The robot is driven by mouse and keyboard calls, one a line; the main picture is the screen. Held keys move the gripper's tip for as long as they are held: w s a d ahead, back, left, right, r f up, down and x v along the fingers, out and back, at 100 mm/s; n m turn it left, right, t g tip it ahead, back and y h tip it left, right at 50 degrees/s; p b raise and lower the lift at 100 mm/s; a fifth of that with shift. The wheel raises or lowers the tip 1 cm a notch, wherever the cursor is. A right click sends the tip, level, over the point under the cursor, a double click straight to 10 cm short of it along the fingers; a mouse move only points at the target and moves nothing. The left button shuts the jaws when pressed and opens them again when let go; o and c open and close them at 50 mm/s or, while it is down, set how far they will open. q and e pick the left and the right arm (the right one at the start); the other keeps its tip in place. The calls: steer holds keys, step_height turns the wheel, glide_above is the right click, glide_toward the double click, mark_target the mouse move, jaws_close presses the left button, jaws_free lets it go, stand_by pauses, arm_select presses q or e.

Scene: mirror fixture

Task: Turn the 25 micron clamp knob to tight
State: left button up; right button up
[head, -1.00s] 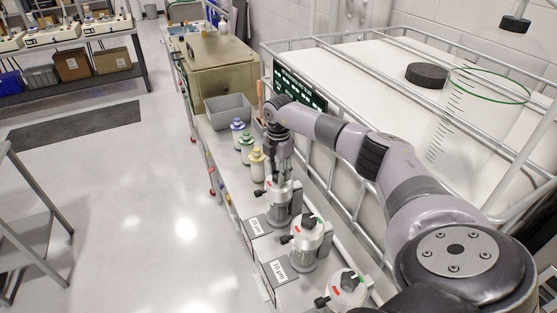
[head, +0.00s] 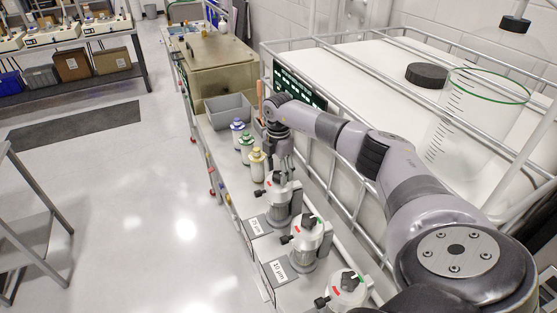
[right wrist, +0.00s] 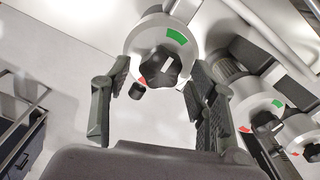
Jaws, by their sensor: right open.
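The clamp knob (right wrist: 160,68) is black with a white pointer line and sits on the pale cap of the farthest filter housing. The cap carries a green mark (right wrist: 176,36) and a red mark; the pointer is angled toward the green side. This housing (head: 279,208) stands beside the 25 µm label (head: 256,225) in the head view. My right gripper (head: 280,174) is over its cap. In the right wrist view my right gripper (right wrist: 158,73) is open, one finger each side of the knob, with visible gaps. My left gripper is not in view.
A 10 µm filter housing (head: 306,244) and another housing (head: 346,290) stand nearer along the bench. Several capped bottles (head: 257,165) and a grey bin (head: 229,110) lie beyond. A metal-railed white tank (head: 370,70) borders the right.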

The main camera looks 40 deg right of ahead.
mark_target(278, 174)
step_height(278, 174, up, 11)
steer(key=shift+r, duration=0.2)
steer(key=shift+f, duration=0.1)
stand_by(0.6)
